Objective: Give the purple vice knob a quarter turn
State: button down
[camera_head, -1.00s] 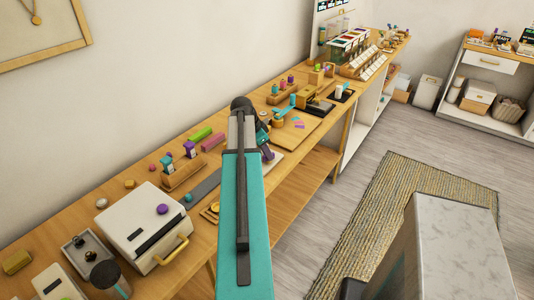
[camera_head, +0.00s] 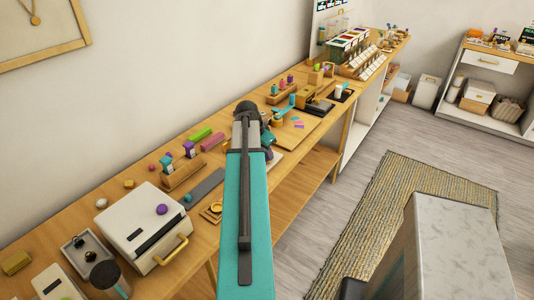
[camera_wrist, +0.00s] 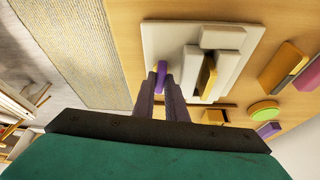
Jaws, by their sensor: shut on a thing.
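The vice (camera_wrist: 190,68) is pale, with blocky jaws on a light base plate (camera_wrist: 160,38), in the wrist view. A gold-coloured piece (camera_wrist: 208,76) lies between its jaws. The purple vice knob (camera_wrist: 161,70) is at the plate's near left side and stands narrow and upright in the picture. My gripper (camera_wrist: 160,82) has its two purple-grey fingers on either side of the knob and is shut on it. In the head view my teal arm hides most of the vice; only a pale edge of the plate (camera_head: 277,158) shows beside it.
In the wrist view a green disc (camera_wrist: 264,112) and coloured blocks lie right of the plate. In the head view a white press box (camera_head: 150,228) stands nearer on the bench, and a wooden board (camera_head: 300,130) lies beyond my arm. The bench's front edge runs close by.

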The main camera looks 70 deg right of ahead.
jog(key=shift+s+n, duration=0.15)
jog(key=shift+n, duration=0.35)
jog(key=c, duration=1.7)
grip_release()
jog(key=shift+r, duration=0.1)
jog(key=b+v, duration=0.1)
jog(key=v, duration=0.5)
jog(key=b+v, duration=0.1)
jog(key=v, duration=0.6)
jog(key=shift+s+a+r+b, duration=0.2)
jog(key=shift+a+r+b, duration=0.05)
jog(key=shift+a+b, duration=0.1)
jog(key=shift+s, duration=0.1)
